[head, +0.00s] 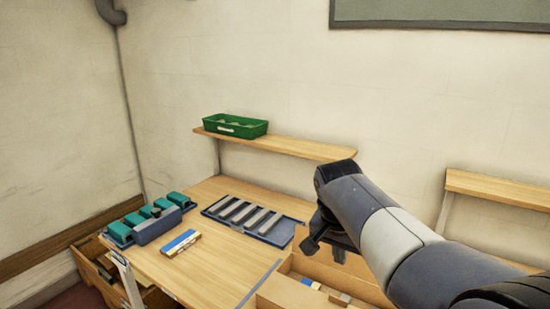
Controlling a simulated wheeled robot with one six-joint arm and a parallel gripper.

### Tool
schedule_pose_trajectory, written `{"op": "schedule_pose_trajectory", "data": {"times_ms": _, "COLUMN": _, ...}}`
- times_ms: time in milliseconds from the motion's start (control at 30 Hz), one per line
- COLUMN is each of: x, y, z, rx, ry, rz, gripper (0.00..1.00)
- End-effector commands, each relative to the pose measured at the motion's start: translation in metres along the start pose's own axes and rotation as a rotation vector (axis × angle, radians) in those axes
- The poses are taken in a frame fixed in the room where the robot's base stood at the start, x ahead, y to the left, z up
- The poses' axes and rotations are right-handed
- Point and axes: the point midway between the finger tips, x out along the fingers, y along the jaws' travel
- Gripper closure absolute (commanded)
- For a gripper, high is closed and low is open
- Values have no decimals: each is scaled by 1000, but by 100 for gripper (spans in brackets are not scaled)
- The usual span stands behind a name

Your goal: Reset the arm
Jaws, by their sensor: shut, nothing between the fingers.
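My arm reaches in from the lower right. My gripper (312,246) is shut with nothing in it and points down. In the picture it is to the right of the blue tray (292,218) and by the upper edge of an open wooden box (345,283). The height of the gripper above these is hard to tell. My arm hides part of the box and what lies behind it.
The wooden table (213,268) holds the blue tray with several grey bars, a blue and white box (180,243) and teal blocks (175,198) at the left. A green crate (236,127) stands on a wall shelf (300,147). Another shelf (500,188) is at the right.

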Motion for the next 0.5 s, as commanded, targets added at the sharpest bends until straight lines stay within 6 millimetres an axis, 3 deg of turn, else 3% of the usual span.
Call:
{"op": "schedule_pose_trajectory", "data": {"times_ms": 167, "x": 22, "y": 1, "z": 1, "rx": 0, "ry": -5, "rz": 5, "gripper": 100}}
{"op": "schedule_pose_trajectory", "data": {"times_ms": 500, "x": 89, "y": 1, "z": 4, "rx": 0, "ry": -5, "rz": 6, "gripper": 100}}
